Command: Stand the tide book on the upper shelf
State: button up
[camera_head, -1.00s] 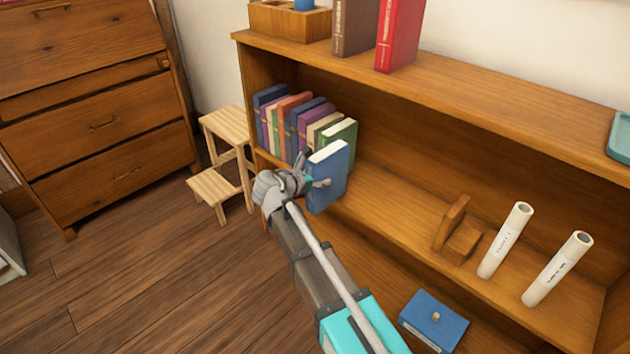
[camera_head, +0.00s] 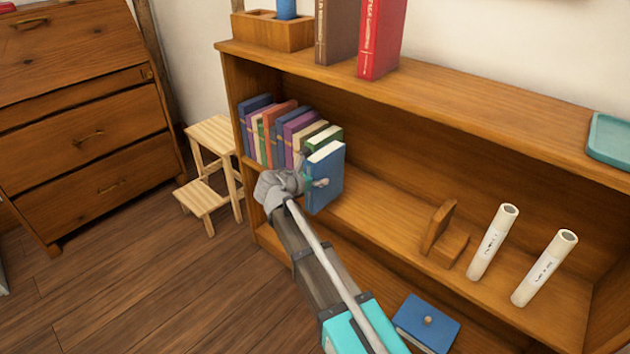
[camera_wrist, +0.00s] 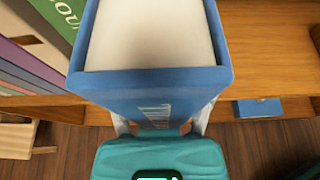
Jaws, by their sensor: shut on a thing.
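My gripper (camera_head: 307,183) is shut on a blue book (camera_head: 327,177), which it holds upright at the front of the shelf with the row of books. In the wrist view the blue book (camera_wrist: 155,85) fills the middle, its spine toward me with pale lettering and its white page edges on top. The gripper's fingers show at both sides of the spine. A green book (camera_head: 322,138) stands just behind it at the right end of the row; I cannot tell whether they touch. Whether the held book rests on the shelf (camera_head: 385,205) is unclear.
Several books (camera_head: 275,130) stand at the shelf's left. A wooden bookend (camera_head: 440,235) and two white tubes (camera_head: 492,242) are to the right, with bare shelf between. A brown book (camera_head: 335,30) and red book (camera_head: 381,38) stand on the top board.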

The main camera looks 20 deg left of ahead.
jog(key=shift+w+a+f+b, duration=0.15)
jog(key=shift+a+b, duration=0.05)
jog(key=shift+a, duration=0.2)
jog(key=shift+w+a+f+b, duration=0.15)
jog(key=shift+a, duration=0.25)
jog(key=o, duration=1.4)
jog(key=shift+c, duration=0.2)
jog(key=shift+s, duration=0.2)
jog(key=s+a, duration=0.2)
jog(key=s, duration=0.4)
jog(key=shift+s+a, duration=0.15)
jog(key=shift+a, duration=0.15)
